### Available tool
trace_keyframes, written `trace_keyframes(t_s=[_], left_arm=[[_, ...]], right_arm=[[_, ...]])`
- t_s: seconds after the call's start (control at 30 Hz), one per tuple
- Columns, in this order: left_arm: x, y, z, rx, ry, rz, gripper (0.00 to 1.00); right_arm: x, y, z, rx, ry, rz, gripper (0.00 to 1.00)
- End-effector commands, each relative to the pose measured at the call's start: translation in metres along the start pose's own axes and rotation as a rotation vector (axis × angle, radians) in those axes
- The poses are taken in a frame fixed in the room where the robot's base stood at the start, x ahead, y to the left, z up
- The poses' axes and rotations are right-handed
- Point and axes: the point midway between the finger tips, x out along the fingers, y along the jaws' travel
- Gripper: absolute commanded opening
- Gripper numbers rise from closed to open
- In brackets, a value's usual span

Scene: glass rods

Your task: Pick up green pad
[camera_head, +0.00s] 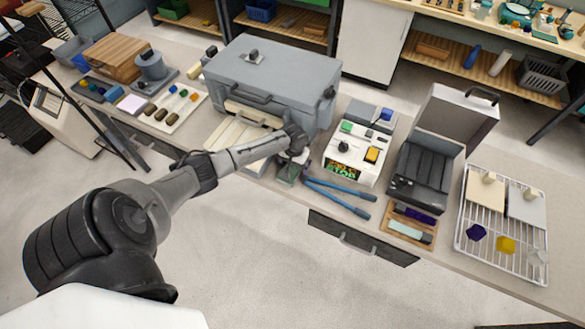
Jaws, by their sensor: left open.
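My left arm reaches in from the left, and its open gripper (291,168) is low over the workbench, in front of the large grey box and left of the white control box. A dark greenish patch (287,177) shows at the fingertips; it may be the green pad, but it is small and partly hidden by the gripper. I cannot tell whether the fingers touch it. My right gripper is not in view.
Blue-handled tongs (340,197) lie just right of the gripper. The white control box (352,151) has green and yellow buttons. The large grey box (270,78) stands behind. An open black case (428,172) and a wire rack (462,235) stand to the right.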

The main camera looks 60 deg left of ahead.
Motion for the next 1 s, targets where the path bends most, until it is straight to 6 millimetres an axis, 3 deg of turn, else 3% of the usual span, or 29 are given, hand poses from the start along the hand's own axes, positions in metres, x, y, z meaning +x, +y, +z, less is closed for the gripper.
trace_keyframes(t_s=[0.07,0.63,1.0], left_arm=[[-0.0002,0.0002,0.0000,0.000,0.000,0.000,0.99],[-0.0003,0.0002,0.0002,0.000,0.000,0.000,0.46],[-0.0061,0.0002,-0.0002,0.000,0.000,0.001,0.45]], right_arm=[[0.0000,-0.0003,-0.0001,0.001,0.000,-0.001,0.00],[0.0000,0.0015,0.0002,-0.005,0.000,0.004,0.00],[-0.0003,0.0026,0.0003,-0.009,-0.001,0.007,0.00]])
